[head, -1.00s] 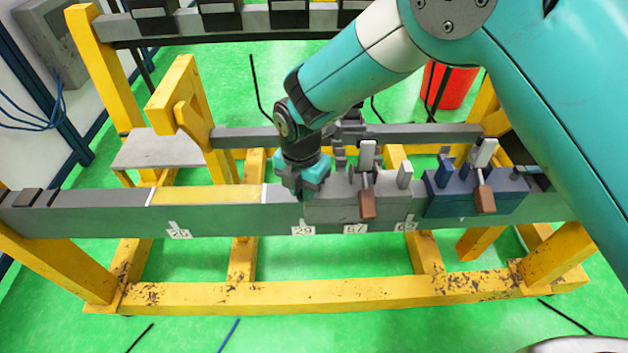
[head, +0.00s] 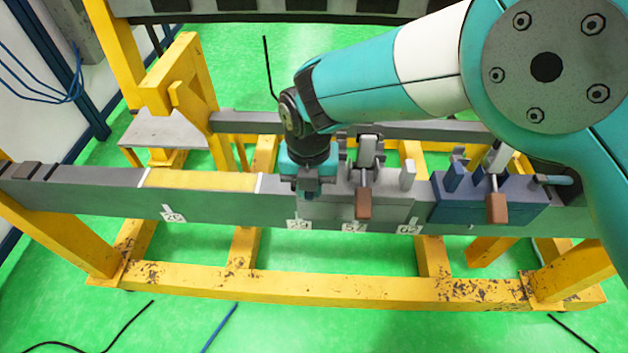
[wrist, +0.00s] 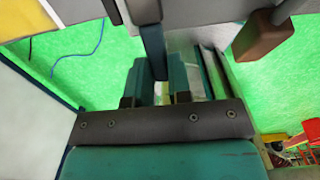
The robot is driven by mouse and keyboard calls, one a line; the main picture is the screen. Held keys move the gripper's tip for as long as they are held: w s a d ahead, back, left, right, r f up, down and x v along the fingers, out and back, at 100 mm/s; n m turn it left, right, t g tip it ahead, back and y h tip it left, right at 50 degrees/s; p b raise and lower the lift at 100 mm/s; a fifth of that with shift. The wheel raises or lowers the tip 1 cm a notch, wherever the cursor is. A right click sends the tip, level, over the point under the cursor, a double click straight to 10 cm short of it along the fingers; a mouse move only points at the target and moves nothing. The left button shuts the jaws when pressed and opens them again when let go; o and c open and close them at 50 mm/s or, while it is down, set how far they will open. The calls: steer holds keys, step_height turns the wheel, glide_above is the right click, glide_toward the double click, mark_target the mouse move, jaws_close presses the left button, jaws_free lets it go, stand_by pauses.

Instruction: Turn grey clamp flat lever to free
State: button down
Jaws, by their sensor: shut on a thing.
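The grey clamp (head: 395,213) sits on the long grey beam, with an upright grey post and a brown-tipped handle (head: 363,203) on it. My gripper (head: 307,188) points down at the clamp's left end and covers that part in the head view. In the wrist view my gripper (wrist: 157,78) has its two teal fingers on either side of a dark flat lever (wrist: 152,42) and is shut on it. The lever runs up toward the grey clamp body. The brown handle also shows in the wrist view (wrist: 263,38).
A blue clamp (head: 470,212) with its own brown-tipped handle stands to the right on the beam (head: 90,195). A yellow band (head: 200,181) lies on the beam to the left. Number tags hang on the front. Yellow frame legs stand below.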

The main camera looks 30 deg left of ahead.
steer(key=shift+w+a+r, duration=0.1)
steer(key=shift+a+r, duration=0.05)
steer(key=shift+r, duration=0.1)
steer(key=c, duration=1)
jaws_free()
steer(key=shift+c, duration=0.2)
steer(key=shift+f, duration=0.1)
step_height(320, 180, up, 17)
steer(key=b, duration=0.2)
steer(key=shift+r, duration=0.2)
